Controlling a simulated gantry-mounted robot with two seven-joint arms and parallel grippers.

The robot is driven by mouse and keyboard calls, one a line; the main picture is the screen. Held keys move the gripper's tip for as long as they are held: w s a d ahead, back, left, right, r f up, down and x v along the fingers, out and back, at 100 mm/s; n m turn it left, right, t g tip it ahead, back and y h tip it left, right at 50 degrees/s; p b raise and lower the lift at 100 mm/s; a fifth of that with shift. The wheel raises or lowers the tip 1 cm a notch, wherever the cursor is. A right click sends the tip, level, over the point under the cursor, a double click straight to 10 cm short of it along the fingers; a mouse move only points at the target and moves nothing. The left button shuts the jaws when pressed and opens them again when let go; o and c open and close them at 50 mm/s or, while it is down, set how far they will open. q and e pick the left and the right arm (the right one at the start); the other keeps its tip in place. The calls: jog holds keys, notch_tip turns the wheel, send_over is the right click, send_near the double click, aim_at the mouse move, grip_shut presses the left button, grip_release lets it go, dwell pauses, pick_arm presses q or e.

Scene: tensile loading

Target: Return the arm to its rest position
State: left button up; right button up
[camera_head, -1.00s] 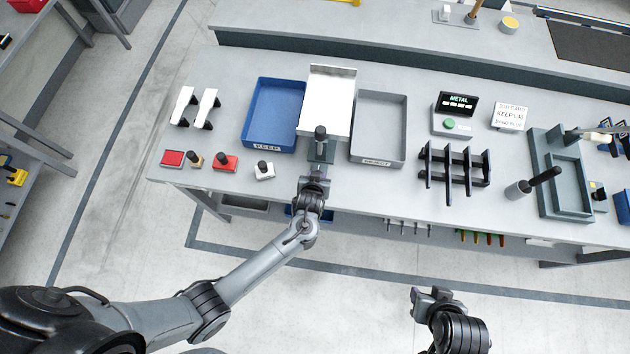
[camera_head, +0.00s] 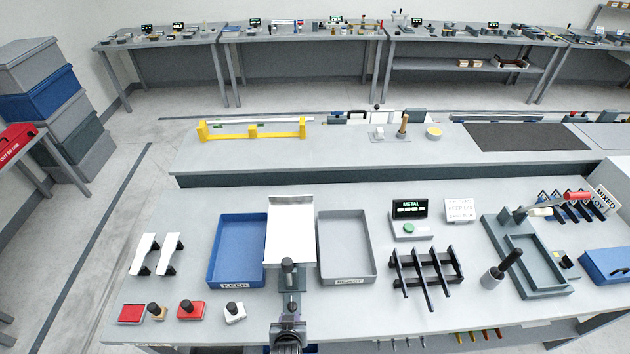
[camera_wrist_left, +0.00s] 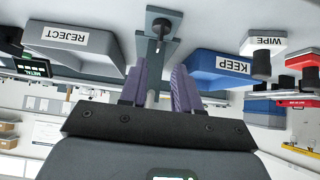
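My left gripper (camera_head: 290,322) is at the front edge of the bench, just in front of a grey stand with a dark knobbed post (camera_head: 288,268). In the left wrist view its two purple-grey fingers (camera_wrist_left: 160,88) are apart, with a gap between them. The stand's post (camera_wrist_left: 160,30) shows beyond the fingertips, in line with that gap. I see nothing gripped. Most of my left arm is cut off by the bottom of the head view. My right gripper is not in either current view.
A white tray (camera_head: 291,230) stands behind the post, between the blue KEEP bin (camera_head: 215,284) and the grey REJECT bin (camera_head: 346,281). Stamps and an ink pad (camera_head: 131,313) are at left. A black rack (camera_head: 427,276) and grey fixture (camera_head: 545,292) are at right.

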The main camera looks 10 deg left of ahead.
pick_arm(q)
jog(key=s+a+r+g+p, duration=0.1)
jog(key=s+a+r+p, duration=0.2)
jog(key=s+a+p, duration=0.5)
jog(key=s+r+m+g+h, duration=0.1)
jog(key=s+r+m, duration=0.1)
jog(key=s+r, duration=0.3)
jog(key=s+r+m+g+h+b, duration=0.1)
jog(key=s+r, duration=0.5)
jog(key=r, duration=0.8)
jog(key=shift+d+m+g, duration=0.15)
jog(key=shift+m+g, duration=0.65)
jog(key=shift+m, duration=0.2)
jog(key=shift+s+r, duration=0.1)
